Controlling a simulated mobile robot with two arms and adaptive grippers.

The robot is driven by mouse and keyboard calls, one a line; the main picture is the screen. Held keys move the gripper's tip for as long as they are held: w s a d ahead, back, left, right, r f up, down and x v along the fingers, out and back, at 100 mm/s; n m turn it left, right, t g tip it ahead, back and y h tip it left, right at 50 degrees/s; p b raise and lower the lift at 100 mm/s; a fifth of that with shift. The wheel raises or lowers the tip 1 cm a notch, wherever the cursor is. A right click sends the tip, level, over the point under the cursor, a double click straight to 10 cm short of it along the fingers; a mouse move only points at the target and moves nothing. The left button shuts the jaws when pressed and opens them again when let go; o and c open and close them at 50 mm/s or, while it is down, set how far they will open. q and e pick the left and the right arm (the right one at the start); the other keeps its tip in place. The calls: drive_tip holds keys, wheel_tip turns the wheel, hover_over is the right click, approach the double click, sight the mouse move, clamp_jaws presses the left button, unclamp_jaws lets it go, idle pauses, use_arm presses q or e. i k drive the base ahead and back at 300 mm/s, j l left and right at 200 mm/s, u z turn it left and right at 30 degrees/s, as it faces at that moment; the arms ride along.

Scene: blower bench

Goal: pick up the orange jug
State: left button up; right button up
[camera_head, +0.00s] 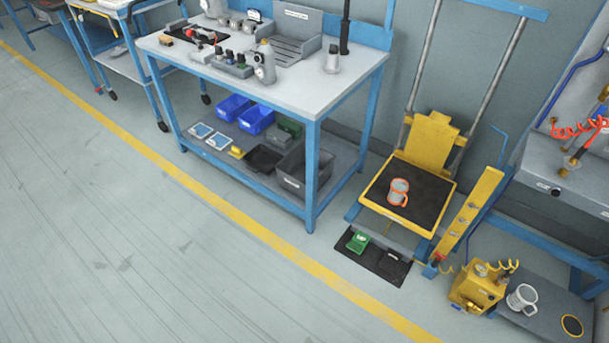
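A small grey jug with orange edges and an orange handle (398,192) stands on the dark mat of the yellow-framed lift platform (450,186), right of the workbench. Nothing touches it. Another light grey jug or mug (522,298) stands at the lower right beside a yellow machine; no orange body shows on it. Neither of my grippers is in the camera_head view.
A blue-legged workbench (275,95) with tools, bottles and a lower shelf of bins stands left of the lift. A green pedal (357,242) and a yellow machine (477,290) sit near the lift. The floor (130,240) in front is clear.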

sight(398, 188)
drive_tip(key=z, duration=0.2)
drive_tip(key=i+j+z, duration=0.3)
drive_tip(key=j+z, duration=0.35)
drive_tip(key=i+j+z, duration=0.15)
drive_tip(key=j+z, duration=0.15)
drive_tip(key=j, duration=0.05)
